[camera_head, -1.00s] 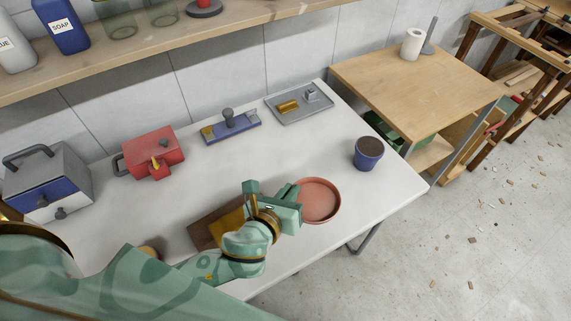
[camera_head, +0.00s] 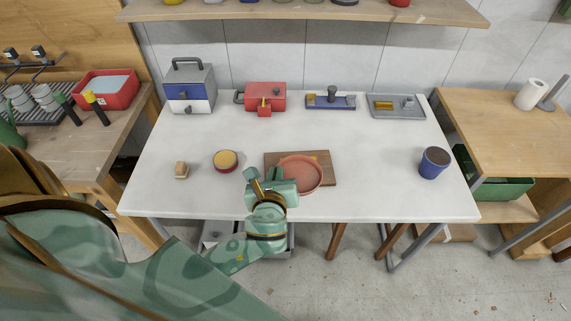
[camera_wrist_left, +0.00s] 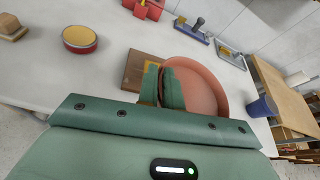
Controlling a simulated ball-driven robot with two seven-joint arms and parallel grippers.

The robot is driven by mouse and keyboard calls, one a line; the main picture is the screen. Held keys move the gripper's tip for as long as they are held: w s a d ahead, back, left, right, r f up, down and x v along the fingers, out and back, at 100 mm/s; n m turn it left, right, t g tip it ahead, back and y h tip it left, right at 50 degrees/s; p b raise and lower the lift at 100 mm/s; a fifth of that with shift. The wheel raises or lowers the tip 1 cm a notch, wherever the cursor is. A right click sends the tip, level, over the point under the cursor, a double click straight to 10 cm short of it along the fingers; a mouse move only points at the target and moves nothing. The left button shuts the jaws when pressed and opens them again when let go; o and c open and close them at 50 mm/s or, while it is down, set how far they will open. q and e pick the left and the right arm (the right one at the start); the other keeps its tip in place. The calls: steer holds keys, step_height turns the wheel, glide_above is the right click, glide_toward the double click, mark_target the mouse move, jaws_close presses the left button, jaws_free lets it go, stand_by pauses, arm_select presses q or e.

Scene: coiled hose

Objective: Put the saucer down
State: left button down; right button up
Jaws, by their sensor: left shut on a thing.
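The saucer (camera_head: 302,174) is a round terracotta dish with a raised rim. It also shows in the left wrist view (camera_wrist_left: 203,88). My left gripper (camera_head: 275,180) is shut on the saucer's left rim, and in the head view the saucer overlaps a brown wooden board (camera_head: 328,170). The board lies on the white table (camera_head: 385,185) and has a yellow patch on it. I cannot tell whether the saucer touches the board or hangs above it. My right gripper is not in view.
A dark blue pot (camera_head: 434,164) stands at the table's right. A round red tin with a yellow top (camera_head: 227,161) and a small wooden block (camera_head: 181,171) are left of the board. Along the back stand a toolbox (camera_head: 189,88), a red box (camera_head: 266,96) and a grey tray (camera_head: 396,106).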

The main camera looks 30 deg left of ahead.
arm_select(q)
steer(key=w+a+f+b, duration=0.2)
steer(key=w+f, duration=0.1)
steer(key=w+a+f+b, duration=0.2)
steer(key=w+f, duration=0.1)
steer(key=w, duration=0.1)
steer(key=w+a+f+b, duration=0.2)
steer(key=w+f, duration=0.1)
steer(key=w, duration=0.1)
steer(key=shift+w+a+f, duration=0.1)
steer(key=shift+w+f, duration=0.05)
steer(key=shift+w, duration=0.05)
steer(key=shift+w+a+f, duration=0.1)
steer(key=shift+w+f, duration=0.05)
steer(key=f+b, duration=0.1)
steer(key=f, duration=0.1)
steer(key=f+b, duration=0.1)
steer(key=shift+w+a+f+b, duration=0.1)
steer(key=shift+w+f+b, duration=0.15)
steer(key=shift+f+b, duration=0.15)
steer(key=shift+r, duration=0.15)
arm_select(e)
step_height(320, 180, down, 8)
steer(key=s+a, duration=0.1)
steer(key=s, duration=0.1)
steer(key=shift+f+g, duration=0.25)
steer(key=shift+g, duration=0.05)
